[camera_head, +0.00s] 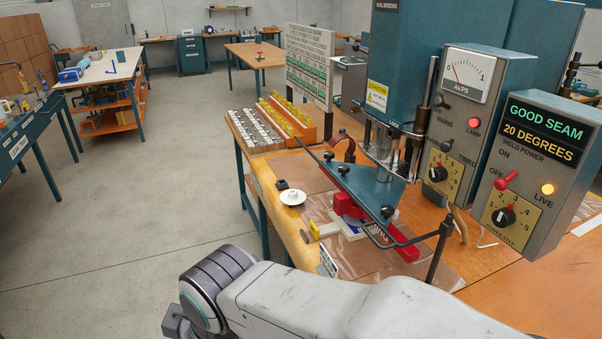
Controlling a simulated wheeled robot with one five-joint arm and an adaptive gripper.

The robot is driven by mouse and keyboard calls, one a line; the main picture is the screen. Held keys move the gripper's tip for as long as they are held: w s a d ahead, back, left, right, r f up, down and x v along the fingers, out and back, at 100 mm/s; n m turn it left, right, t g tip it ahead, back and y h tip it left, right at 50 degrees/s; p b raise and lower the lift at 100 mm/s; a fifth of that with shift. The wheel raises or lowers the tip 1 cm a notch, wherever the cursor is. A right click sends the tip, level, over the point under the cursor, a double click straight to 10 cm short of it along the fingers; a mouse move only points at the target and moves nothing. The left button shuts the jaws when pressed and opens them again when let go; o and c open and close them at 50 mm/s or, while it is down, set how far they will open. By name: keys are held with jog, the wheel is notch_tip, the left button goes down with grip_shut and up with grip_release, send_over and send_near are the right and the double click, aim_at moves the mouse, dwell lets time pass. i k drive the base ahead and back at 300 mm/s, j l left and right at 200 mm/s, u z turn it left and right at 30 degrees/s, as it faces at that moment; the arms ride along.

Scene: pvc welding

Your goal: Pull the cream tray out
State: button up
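A pale cream flat piece (350,229), which looks like the tray, lies low under the welding press on the bench. My grey arm crosses the bottom of the picture, below and in front of the bench. The fingers of my gripper do not show.
A white disc with a dark knob (292,197) sits left of the press. A dark bent rod (432,250) stands at the bench's front right. Racks of small parts (256,130) stand at the back left. The control box (535,170) reads "GOOD SEAM". The floor (130,230) at left is clear.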

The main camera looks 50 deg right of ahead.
aim_at(339, 224)
jog(key=z, duration=1.9)
